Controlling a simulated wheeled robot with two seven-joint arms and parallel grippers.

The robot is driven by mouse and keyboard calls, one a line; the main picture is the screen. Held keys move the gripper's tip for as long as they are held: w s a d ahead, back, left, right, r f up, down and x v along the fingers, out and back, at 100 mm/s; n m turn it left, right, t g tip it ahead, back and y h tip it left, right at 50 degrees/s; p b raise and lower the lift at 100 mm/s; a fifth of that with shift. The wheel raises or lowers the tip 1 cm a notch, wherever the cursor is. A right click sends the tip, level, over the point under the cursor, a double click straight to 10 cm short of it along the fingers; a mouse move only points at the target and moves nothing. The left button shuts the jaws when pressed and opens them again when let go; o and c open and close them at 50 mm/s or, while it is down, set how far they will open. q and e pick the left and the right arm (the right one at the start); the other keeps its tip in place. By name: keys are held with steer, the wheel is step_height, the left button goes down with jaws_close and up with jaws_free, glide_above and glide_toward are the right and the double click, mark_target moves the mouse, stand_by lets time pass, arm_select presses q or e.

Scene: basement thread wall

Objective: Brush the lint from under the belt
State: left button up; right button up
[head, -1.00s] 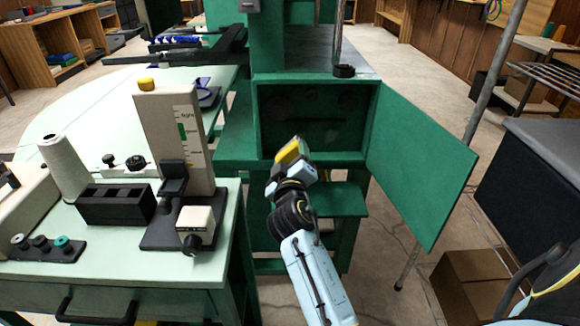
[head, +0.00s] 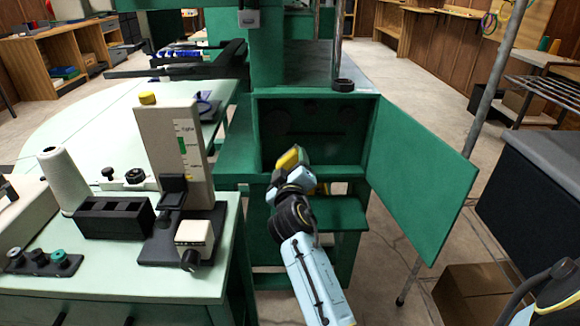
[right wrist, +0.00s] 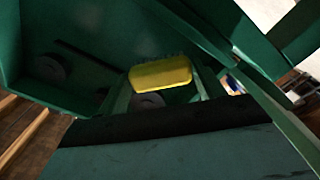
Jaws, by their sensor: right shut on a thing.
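An open green housing (head: 368,135) stands at the centre of the head view. Its dark inside holds round pulleys (head: 347,116); they also show in the right wrist view (right wrist: 48,68). A thin dark strip (right wrist: 88,60), perhaps the belt, runs across the back wall there. My right gripper (head: 298,170) is at the lower front of the opening, shut on a yellow thing (right wrist: 161,74), probably the brush. A faint bluish patch sits just above the yellow thing in the wrist view; I cannot tell whether it is bristles or lint. My left gripper is not in view.
The green door (head: 420,180) is swung open to the right. A pale table (head: 110,270) with a thread cone (head: 63,180) and a grey upright device (head: 175,145) stands left. A grey pole (head: 480,110) and a cardboard box (head: 475,290) are right.

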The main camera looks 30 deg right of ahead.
steer(key=shift+x, duration=1)
steer(key=shift+s+d, duration=0.1)
steer(key=shift+d, duration=0.05)
